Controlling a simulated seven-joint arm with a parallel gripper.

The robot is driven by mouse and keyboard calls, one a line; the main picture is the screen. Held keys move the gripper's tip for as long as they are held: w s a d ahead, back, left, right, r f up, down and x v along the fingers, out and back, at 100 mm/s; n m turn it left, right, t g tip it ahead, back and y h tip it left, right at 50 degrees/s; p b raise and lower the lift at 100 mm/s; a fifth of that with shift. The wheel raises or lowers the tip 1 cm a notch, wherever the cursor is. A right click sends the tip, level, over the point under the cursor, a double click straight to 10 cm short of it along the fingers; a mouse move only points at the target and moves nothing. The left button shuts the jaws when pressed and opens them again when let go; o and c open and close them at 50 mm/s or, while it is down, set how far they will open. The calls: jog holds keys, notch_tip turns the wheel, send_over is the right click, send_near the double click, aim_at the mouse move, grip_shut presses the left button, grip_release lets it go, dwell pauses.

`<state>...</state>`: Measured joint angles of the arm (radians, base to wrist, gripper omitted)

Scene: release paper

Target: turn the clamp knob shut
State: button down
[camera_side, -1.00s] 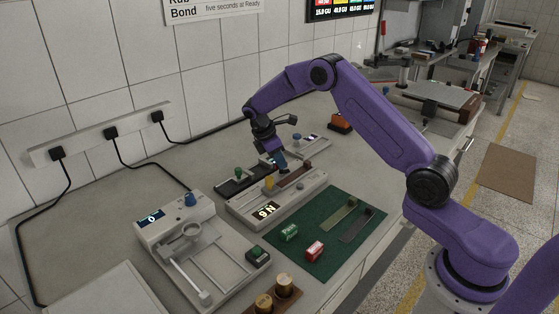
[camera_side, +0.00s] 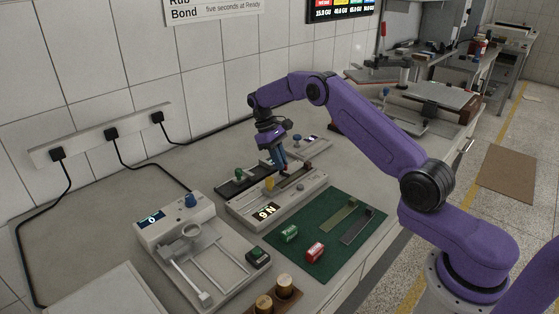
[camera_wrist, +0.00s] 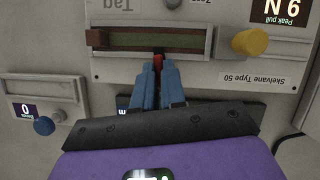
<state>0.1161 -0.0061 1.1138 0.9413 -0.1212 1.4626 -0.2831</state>
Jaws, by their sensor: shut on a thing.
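The grey-white tester marked "Skelvane Type 50" (camera_side: 240,208) (camera_wrist: 225,72) carries a long strip in its channel (camera_wrist: 140,38). A yellow knob (camera_side: 270,184) (camera_wrist: 248,42) stands at one end of this channel. My gripper (camera_side: 285,172) points down at the tester. In the wrist view its blue fingers (camera_wrist: 158,68) are close together on a small red piece (camera_wrist: 158,61) at the edge of the channel. The fingers hide most of this piece; I cannot tell whether it is the clamp knob. The yellow knob is apart from the fingers.
Another device with a blue knob (camera_wrist: 44,126) stands beside the tester. A green mat (camera_side: 310,262) holds a green block (camera_side: 289,233) and a red block (camera_side: 315,252). A larger device (camera_side: 150,232) with a blue knob (camera_side: 190,200) is at left.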

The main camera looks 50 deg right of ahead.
jog(key=shift+m+y, duration=0.5)
jog(key=shift+m, duration=0.6)
jog(key=c, duration=1.2)
grip_release()
jog(key=shift+r, duration=0.1)
jog(key=v, duration=0.7)
jog(key=shift+w+d+r, duration=0.1)
jog(key=shift+w+r, duration=0.05)
